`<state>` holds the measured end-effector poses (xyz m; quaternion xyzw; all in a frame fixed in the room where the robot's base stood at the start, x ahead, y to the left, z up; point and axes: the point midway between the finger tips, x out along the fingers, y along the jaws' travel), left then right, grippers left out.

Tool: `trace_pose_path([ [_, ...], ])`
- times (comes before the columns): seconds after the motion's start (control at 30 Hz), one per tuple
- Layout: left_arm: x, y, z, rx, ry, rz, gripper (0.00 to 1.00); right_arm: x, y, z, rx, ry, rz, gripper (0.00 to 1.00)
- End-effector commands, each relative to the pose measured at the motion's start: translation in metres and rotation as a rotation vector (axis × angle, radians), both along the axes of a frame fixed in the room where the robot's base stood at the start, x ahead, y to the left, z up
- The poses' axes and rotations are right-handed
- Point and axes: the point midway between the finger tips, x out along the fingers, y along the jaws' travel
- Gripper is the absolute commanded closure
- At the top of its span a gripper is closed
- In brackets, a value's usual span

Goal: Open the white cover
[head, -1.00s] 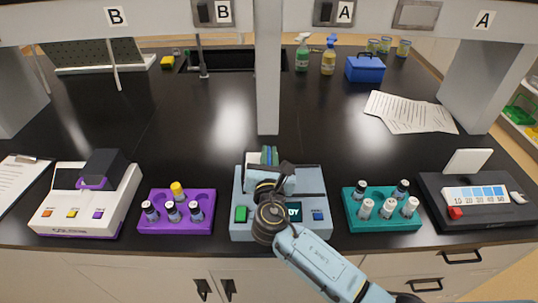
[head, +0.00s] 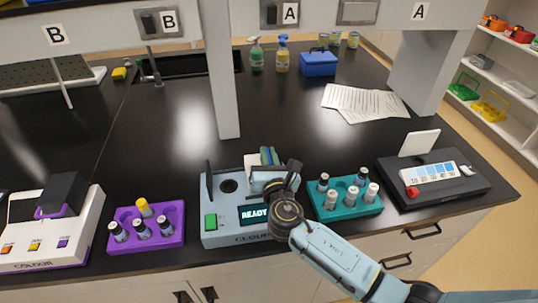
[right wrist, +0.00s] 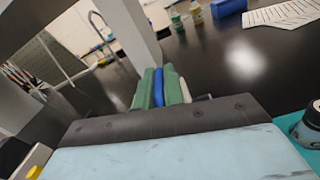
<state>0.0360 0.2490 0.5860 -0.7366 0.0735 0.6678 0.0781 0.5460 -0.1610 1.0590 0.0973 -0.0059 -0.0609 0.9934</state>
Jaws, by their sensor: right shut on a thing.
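A light-blue device (head: 222,232) with a lit READY display (head: 254,214) and a green button (head: 210,222) stands at the bench's front edge. My right gripper (head: 268,157) is over its right half, shut on a blue handle, which shows between green finger pads in the right wrist view (right wrist: 159,88). A white piece (head: 251,163), apparently the cover, shows just left of the fingers; the gripper hides most of it. A round dark opening (head: 229,186) in the device's top lies uncovered, left of the gripper. My left gripper is not in view.
A purple rack (head: 170,238) of vials stands left, beyond it a white device (head: 75,238). A teal rack (head: 333,211) of vials sits close to my right arm. A black device (head: 460,195) with a raised white flap (head: 419,142) stands further right. A post (head: 222,90) rises behind.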

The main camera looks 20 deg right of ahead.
Motion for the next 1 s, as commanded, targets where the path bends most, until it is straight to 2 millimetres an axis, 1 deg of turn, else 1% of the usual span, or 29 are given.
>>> trace_pose_path([
  [0.07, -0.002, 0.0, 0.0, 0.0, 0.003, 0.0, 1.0, 0.0, -0.001, 0.0, 0.004, 0.0, -0.002, 1.0],
  [0.1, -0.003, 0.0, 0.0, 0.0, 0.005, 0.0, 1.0, 0.0, -0.001, 0.0, 0.004, 0.0, -0.003, 0.87],
  [0.23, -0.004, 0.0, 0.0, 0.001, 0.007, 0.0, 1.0, -0.001, -0.002, 0.0, 0.003, -0.001, -0.004, 0.7],
  [0.5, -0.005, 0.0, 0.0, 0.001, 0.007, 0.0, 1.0, -0.001, -0.002, 0.0, 0.002, -0.001, -0.003, 0.69],
  [0.63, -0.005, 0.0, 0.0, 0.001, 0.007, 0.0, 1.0, -0.009, 0.0, -0.001, 0.001, 0.001, -0.002, 0.69],
  [0.77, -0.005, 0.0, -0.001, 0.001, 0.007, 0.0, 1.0, -0.03, 0.002, -0.001, 0.003, 0.002, -0.003, 0.69],
  [1.0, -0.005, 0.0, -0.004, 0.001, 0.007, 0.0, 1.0, -0.086, 0.009, -0.002, 0.004, 0.004, -0.001, 0.69],
])
